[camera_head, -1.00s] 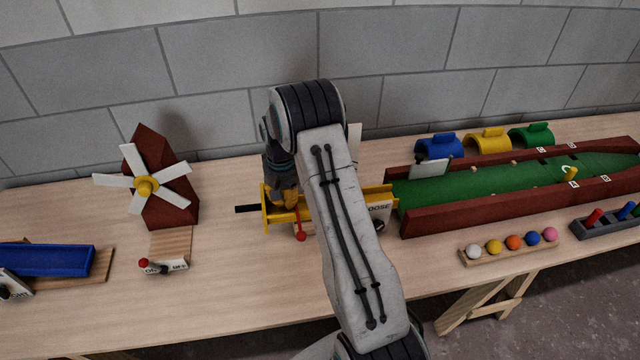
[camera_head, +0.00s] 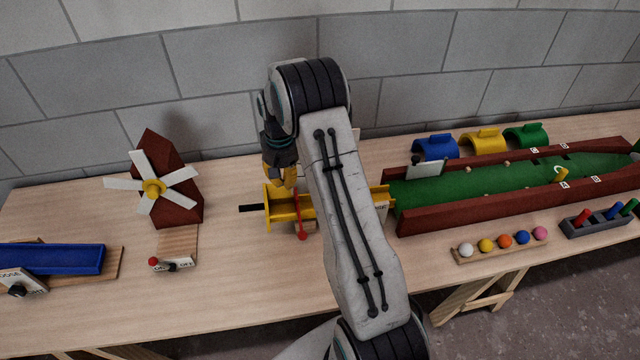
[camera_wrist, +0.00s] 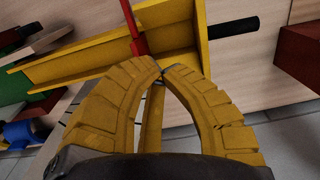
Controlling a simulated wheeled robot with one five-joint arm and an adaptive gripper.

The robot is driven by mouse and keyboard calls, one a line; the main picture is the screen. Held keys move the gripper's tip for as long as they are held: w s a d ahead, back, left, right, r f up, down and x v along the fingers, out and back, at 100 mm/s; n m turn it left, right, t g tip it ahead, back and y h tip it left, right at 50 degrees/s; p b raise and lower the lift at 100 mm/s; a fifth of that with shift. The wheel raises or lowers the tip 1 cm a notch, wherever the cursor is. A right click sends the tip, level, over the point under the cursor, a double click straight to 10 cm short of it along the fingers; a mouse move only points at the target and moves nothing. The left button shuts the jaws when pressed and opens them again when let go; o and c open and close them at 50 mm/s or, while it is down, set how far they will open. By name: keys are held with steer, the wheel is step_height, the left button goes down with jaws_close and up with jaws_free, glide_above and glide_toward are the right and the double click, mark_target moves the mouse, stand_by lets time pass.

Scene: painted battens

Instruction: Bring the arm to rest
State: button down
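My gripper (camera_head: 284,180) is above the yellow trough (camera_head: 278,214) in the head view, partly hidden by my arm. The red lever (camera_head: 301,222) also shows in the head view, hanging down at the trough's front. My arm hides the trough's middle.
A windmill (camera_head: 172,190) and a blue tray (camera_head: 55,259) stand to the left. A green lane (camera_head: 470,180) with red walls, colored arches (camera_head: 482,141) and a ball rack (camera_head: 500,246) are to the right. A grey block wall is behind. The table front between windmill and trough is clear.

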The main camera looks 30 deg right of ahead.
steer(key=shift+r, duration=0.7)
